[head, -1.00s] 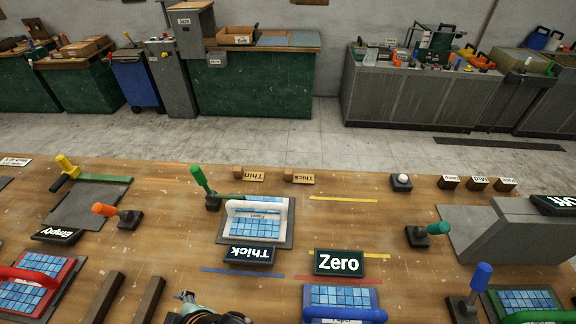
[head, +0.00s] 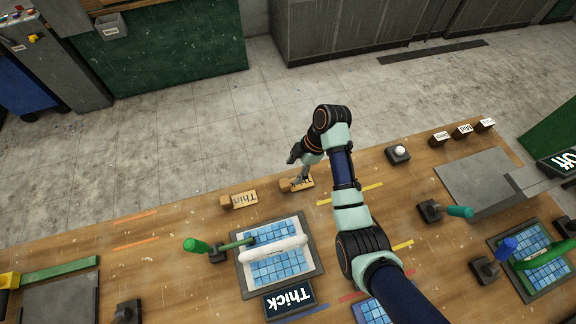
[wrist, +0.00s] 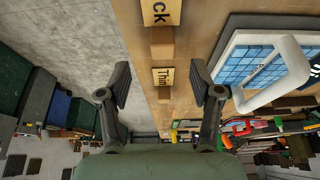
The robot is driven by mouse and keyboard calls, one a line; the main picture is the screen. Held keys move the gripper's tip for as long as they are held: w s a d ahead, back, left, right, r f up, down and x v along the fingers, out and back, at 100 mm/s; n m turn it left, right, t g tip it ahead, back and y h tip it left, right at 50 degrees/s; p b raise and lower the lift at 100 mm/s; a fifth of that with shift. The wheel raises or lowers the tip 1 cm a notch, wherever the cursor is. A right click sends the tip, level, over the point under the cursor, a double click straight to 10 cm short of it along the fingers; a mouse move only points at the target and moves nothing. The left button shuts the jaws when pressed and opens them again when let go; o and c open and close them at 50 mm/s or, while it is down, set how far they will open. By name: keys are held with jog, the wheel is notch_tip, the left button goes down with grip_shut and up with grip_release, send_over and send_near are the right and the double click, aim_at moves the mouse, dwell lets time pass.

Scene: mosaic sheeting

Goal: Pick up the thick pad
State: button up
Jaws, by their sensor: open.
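The thick pad (head: 297,185) is a small wooden block with a tan label plate, lying at the back edge of the wooden table. In the wrist view its plate (wrist: 161,12), reading "ck", is cut off by the top edge, with its brown block below. My gripper (head: 302,177) is open and empty, close above the pad in the head view and partly covering it. In the wrist view the fingers (wrist: 161,84) are spread either side of the line of pads, and the thick pad shows beyond the tips. I see no contact.
The similar thin pad (head: 242,199) lies just left along the same edge. A blue tile sheet with a white handle (head: 273,249) sits on a grey board behind the "Thick" sign (head: 289,301). A yellow strip (head: 350,194) and a white-knobbed button (head: 398,152) are to the right.

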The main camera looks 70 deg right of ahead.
jog(key=shift+a+f, duration=0.25)
jog(key=shift+f, duration=0.25)
jog(key=shift+a+f, duration=0.2)
jog(key=shift+f, duration=0.25)
jog(key=x, duration=0.6)
jog(key=shift+w+r+b, duration=0.1)
jog(key=shift+w+b, duration=0.1)
jog(key=shift+b, duration=0.2)
grip_shut()
jog(key=shift+r, duration=0.1)
notch_tip(320, 180, up, 12)
jog(key=p, duration=0.3)
notch_tip(320, 180, up, 8)
jog(key=p, duration=0.8)
send_over(287, 182)
